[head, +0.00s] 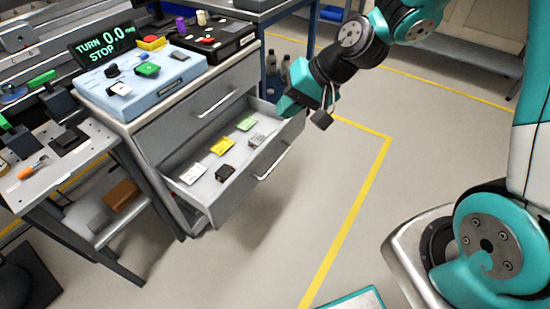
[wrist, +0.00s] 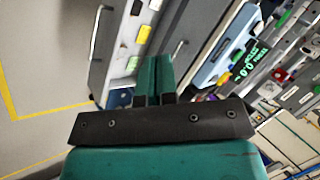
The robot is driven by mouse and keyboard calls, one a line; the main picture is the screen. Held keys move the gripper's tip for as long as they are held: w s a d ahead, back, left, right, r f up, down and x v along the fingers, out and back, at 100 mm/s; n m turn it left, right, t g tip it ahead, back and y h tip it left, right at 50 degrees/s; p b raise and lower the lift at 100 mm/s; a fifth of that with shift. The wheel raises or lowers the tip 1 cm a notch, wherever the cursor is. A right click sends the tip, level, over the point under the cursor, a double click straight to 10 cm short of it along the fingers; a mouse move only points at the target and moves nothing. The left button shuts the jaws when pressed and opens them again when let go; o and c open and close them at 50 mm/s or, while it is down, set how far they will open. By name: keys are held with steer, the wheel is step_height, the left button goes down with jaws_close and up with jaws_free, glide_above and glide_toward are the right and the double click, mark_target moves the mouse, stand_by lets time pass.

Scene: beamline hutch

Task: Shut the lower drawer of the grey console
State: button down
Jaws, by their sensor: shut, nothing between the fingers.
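The grey console (head: 150,140) has its lower drawer (head: 215,205) pulled out, with a bar handle (head: 272,163) on its front. The upper drawer (head: 195,110) is shut. Small yellow, green, black and pale items lie in the lower drawer. My gripper (head: 284,108) is shut and empty at the far right end of the lower drawer, near its front corner. I cannot tell whether it touches the drawer. In the wrist view the shut fingers (wrist: 155,72) point toward the console, with the lower drawer's front (wrist: 103,50) on the left.
A blue instrument box (head: 140,85) with a green display (head: 102,44) stands on the console. A side bench (head: 40,180) adjoins it on the left. Floor with yellow lines (head: 365,190) lies clear in front.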

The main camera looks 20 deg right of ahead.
steer(key=w+d+f+m+t+h+b, duration=0.1)
steer(key=w+d+f+m+t+b, duration=0.25)
steer(key=f, duration=0.75)
steer(key=w+d+f+m+t+b, duration=0.15)
steer(key=w+d+f+m, duration=0.35)
steer(key=f, duration=0.5)
steer(key=g+b, duration=0.1)
steer(key=b, duration=0.1)
glide_toward(269, 146)
steer(key=x, duration=0.6)
steer(key=shift+s+d+f, duration=0.1)
steer(key=shift+s+f, duration=0.1)
steer(key=shift+s, duration=0.05)
steer(key=shift+w+a, duration=0.3)
steer(key=shift+w, duration=0.1)
